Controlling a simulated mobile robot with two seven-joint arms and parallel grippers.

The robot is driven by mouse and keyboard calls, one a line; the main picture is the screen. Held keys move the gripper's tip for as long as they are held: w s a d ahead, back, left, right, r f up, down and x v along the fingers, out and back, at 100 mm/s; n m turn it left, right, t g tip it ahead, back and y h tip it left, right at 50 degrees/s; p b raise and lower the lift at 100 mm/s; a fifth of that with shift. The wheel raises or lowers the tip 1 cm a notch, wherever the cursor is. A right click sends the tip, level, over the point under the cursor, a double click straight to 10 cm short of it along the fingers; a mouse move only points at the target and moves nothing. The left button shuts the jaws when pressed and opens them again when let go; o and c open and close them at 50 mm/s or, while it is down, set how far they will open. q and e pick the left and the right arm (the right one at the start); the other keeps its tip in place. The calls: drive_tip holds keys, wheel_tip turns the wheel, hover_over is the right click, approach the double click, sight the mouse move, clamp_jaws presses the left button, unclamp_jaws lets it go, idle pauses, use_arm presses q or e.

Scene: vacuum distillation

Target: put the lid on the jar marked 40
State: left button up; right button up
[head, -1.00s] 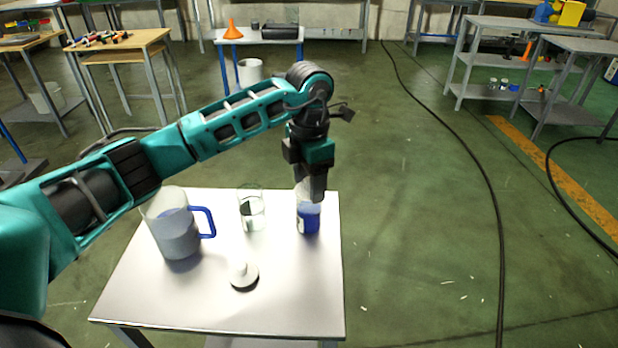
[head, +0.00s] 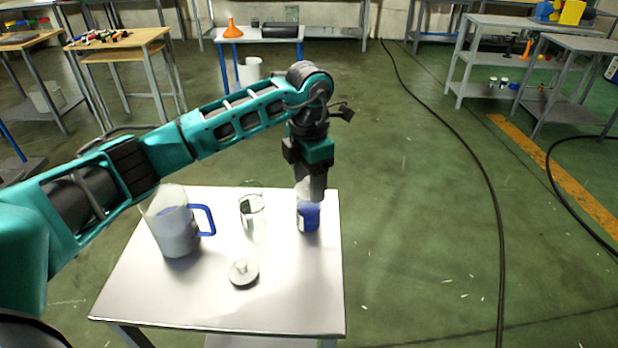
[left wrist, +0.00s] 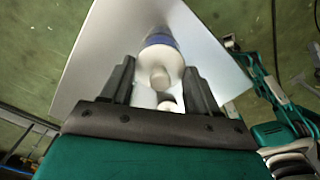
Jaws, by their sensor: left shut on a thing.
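My left gripper (head: 314,194) is over the jar with blue contents (head: 308,217), at the right of the small table. In the left wrist view, its fingers (left wrist: 160,72) stand on both sides of a white lid with a round knob (left wrist: 160,77), and it is shut on this lid. Blue shows behind the lid; I cannot tell whether the lid touches the jar's rim. A clear glass jar (head: 251,212) stands to the left. A second pale lid with a knob (head: 243,273) lies near the front. I cannot read the jar markings. My right gripper is not in view.
A large pitcher with a blue handle (head: 178,228) stands at the left of the small metal table (head: 290,300), under my left forearm. The table's front right is clear. A cable (head: 480,180) runs along the floor at right. Other benches stand farther back.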

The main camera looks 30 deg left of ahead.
use_arm(q)
drive_tip(key=o, duration=1.3)
drive_tip(key=shift+r, duration=0.15)
drive_tip(key=shift+r+p, duration=2.4)
drive_tip(key=shift+r, duration=1)
drive_tip(key=shift+f, duration=0.1)
